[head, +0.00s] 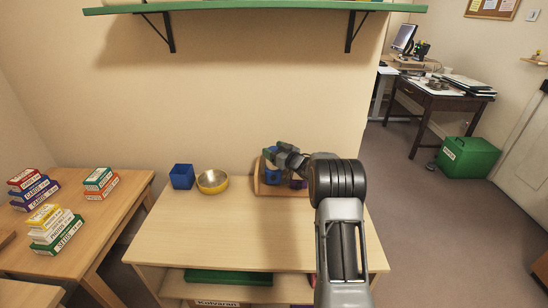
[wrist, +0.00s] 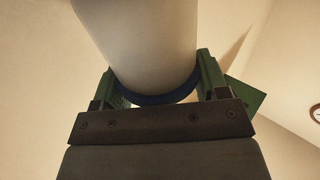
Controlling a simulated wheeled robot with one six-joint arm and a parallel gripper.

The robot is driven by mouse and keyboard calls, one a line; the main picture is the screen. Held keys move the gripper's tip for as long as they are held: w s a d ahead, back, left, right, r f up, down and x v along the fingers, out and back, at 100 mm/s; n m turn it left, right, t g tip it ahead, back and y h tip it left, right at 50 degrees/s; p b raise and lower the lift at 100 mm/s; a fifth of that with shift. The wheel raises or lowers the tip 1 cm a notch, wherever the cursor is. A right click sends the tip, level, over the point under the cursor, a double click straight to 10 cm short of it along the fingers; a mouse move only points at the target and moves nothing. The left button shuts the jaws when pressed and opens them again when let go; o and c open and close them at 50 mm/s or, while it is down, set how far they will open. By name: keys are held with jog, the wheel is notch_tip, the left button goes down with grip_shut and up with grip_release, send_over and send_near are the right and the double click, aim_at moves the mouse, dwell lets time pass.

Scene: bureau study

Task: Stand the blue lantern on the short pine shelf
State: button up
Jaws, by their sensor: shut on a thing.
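My gripper (wrist: 157,88) is shut on a pale, cream cylinder with a dark blue ring, which I take to be the blue lantern (wrist: 145,40). The green-tipped fingers sit on either side of the ring. In the head view my gripper (head: 272,156) is over the back of the wooden cabinet, and blue shows beside its fingers; the arm hides most of what it holds. A small wood-coloured shelf (head: 534,61) is on the right wall; I cannot tell if it is the short pine shelf.
A wooden tray (head: 258,180) lies beneath my gripper on the cabinet top (head: 215,235). A long green shelf (head: 255,8) hangs above. The cabinet's front top is clear.

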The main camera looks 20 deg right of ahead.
jog(key=shift+f, duration=1.35)
jog(key=shift+f+b, duration=0.15)
jog(key=shift+b, duration=0.2)
jog(key=o, duration=1.6)
jog(key=shift+c, duration=0.2)
